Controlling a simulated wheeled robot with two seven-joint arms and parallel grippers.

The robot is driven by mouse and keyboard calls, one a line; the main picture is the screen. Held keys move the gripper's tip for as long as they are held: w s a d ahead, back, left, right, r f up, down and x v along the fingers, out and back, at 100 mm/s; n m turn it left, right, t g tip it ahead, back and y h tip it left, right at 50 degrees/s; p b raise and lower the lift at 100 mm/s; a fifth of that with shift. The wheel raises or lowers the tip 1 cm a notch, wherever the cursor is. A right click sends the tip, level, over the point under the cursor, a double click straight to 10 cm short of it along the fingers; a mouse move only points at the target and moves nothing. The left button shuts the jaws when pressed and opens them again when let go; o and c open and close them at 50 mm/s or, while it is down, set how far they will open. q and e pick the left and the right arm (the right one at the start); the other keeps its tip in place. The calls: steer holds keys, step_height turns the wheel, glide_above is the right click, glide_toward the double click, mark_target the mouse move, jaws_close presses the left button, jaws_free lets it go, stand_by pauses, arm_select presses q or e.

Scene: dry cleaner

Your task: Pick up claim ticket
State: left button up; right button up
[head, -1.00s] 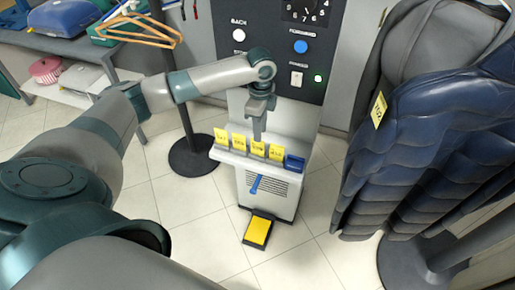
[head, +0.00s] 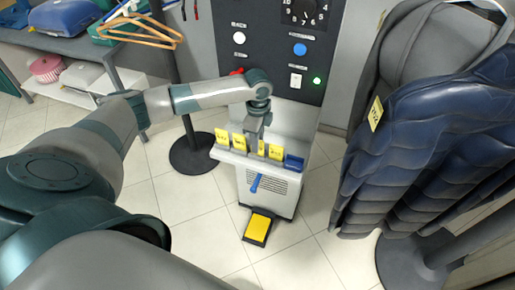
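Several yellow claim tickets stand in a row on a white ledge (head: 228,157) at the front of the control column. Two tickets to the left (head: 221,137) (head: 239,142) and one to the right (head: 275,153) show clearly. My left gripper (head: 254,150) points down at the third ticket from the left (head: 261,148), its fingers at the ticket's top and covering much of it. The gap between the fingers is too small to make out, and I cannot tell whether they grip the ticket. My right gripper is not in view.
A blue holder (head: 294,162) sits at the ledge's right end. The control panel (head: 270,65) with buttons rises behind. Dark jackets (head: 425,150) with a yellow tag (head: 376,113) hang at the right. A yellow pedal (head: 258,227) lies on the floor below.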

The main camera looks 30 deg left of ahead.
arm_select(q)
jaws_close()
